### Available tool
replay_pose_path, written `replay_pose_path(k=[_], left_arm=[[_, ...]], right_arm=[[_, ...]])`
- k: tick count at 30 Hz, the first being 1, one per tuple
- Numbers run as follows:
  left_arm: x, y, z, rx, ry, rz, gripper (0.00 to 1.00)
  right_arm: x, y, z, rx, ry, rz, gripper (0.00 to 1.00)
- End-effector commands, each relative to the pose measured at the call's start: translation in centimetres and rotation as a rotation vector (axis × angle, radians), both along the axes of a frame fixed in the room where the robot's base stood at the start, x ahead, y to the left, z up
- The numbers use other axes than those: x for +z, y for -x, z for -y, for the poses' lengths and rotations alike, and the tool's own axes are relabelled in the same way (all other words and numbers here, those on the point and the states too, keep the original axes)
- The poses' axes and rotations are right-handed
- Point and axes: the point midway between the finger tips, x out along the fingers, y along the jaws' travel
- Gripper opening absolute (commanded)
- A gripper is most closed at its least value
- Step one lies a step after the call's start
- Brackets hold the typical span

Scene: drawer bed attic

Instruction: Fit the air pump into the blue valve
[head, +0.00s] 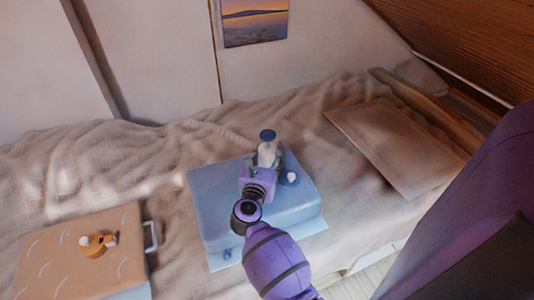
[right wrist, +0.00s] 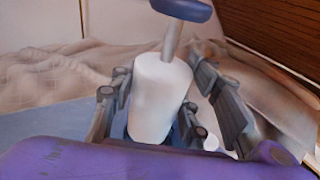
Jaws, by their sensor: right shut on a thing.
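The air pump is a white, tapered cylinder (head: 267,155) with a blue knob handle (head: 267,135) on top. My right gripper (head: 264,165) is shut around the pump's body, over the top of a blue block (head: 215,205). In the right wrist view, the white pump (right wrist: 158,100) stands nearly upright between the dark fingers (right wrist: 150,115). A small white knob (head: 291,178) shows on the blue block just right of the gripper. The blue valve itself is not clearly visible; the gripper and pump hide the surface there. I cannot tell whether the pump's lower end touches it. My left gripper is not in view.
An orange block (head: 60,255) with a light handle lies at the left, bearing an orange valve (head: 98,245) with white parts. A flat brown board (head: 375,140) lies at the right. The rumpled bed cover (head: 130,165) is clear between the blocks. A sloped wooden ceiling hangs at upper right.

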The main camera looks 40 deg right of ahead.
Motion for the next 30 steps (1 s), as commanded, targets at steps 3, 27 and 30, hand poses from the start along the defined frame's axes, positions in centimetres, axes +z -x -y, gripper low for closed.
replay_pose_path(k=[3,27,30], left_arm=[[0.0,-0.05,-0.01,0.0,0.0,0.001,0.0],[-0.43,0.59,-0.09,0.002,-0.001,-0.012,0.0],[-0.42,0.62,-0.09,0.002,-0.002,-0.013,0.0]], right_arm=[[0.12,-0.03,-0.01,0.0,0.0,0.001,0.09],[0.03,0.04,0.0,-0.001,-0.001,0.001,0.09],[0.08,0.02,0.02,-0.001,0.001,0.001,0.09]])
